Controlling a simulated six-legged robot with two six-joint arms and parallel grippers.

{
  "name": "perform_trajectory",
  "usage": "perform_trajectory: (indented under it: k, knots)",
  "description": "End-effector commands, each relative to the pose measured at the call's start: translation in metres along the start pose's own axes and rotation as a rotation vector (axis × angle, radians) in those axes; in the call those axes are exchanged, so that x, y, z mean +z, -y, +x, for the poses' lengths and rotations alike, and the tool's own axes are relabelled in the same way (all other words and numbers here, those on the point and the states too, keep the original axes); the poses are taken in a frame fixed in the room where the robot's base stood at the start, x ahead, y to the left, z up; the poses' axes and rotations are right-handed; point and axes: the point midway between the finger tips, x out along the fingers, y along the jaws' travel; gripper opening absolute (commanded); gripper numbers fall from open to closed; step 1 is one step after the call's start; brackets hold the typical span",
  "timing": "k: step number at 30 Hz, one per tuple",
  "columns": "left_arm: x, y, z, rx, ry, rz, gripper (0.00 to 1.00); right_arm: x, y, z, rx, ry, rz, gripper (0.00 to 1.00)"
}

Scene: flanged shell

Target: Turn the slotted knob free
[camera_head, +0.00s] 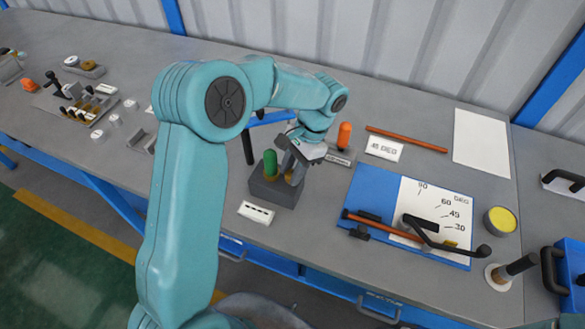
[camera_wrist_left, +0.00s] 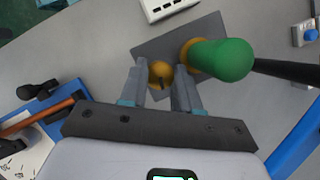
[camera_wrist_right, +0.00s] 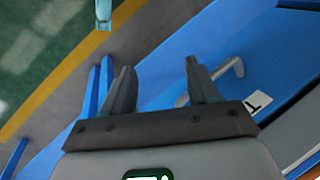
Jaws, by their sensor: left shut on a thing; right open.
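The slotted knob (camera_wrist_left: 160,73) is a small brass-coloured disc with a dark slot, on a dark grey block (camera_wrist_left: 152,47). In the left wrist view, my left gripper (camera_wrist_left: 160,86) has its fingers on either side of the knob and is shut on it. A green-capped peg (camera_wrist_left: 222,60) with a brass base stands beside it on the same block. In the head view, my left gripper (camera_head: 293,170) reaches down to the block (camera_head: 268,192), and its fingers largely hide the knob. My right gripper (camera_wrist_right: 158,75) is open and empty.
An orange peg (camera_head: 344,135) stands behind the block. A white slotted piece (camera_head: 256,212) lies in front. A blue board with an angle scale (camera_head: 376,187) lies to the right. In the right wrist view, a blue bench frame with a grey handle (camera_wrist_right: 228,77) is beyond the fingers.

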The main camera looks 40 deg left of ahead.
Motion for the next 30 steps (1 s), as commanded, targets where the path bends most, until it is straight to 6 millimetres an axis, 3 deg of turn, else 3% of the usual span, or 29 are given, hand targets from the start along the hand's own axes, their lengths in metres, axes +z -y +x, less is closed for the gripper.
perform_trajectory:
  k: [12, 28, 29, 30]
  knots:
    - [-0.0016, 0.0014, -0.0017, 0.07, -0.009, -0.171, 0.01, 0.0, 0.0003, -0.0007, 0.0, 0.0, 0.0, 0.6]
    - [-0.0019, 0.0018, -0.0023, 0.078, -0.012, -0.193, 0.01, 0.0, 0.0003, -0.0008, 0.0, 0.0, 0.0, 0.6]
    - [-0.0019, 0.0019, -0.0023, 0.077, -0.012, -0.193, 0.38, 0.0, 0.0003, -0.0008, 0.0, 0.0, 0.0, 0.6]
    - [-0.0018, 0.0019, -0.0023, 0.077, -0.012, -0.193, 0.51, 0.0, 0.0003, -0.0008, 0.0, 0.0, 0.0, 0.6]
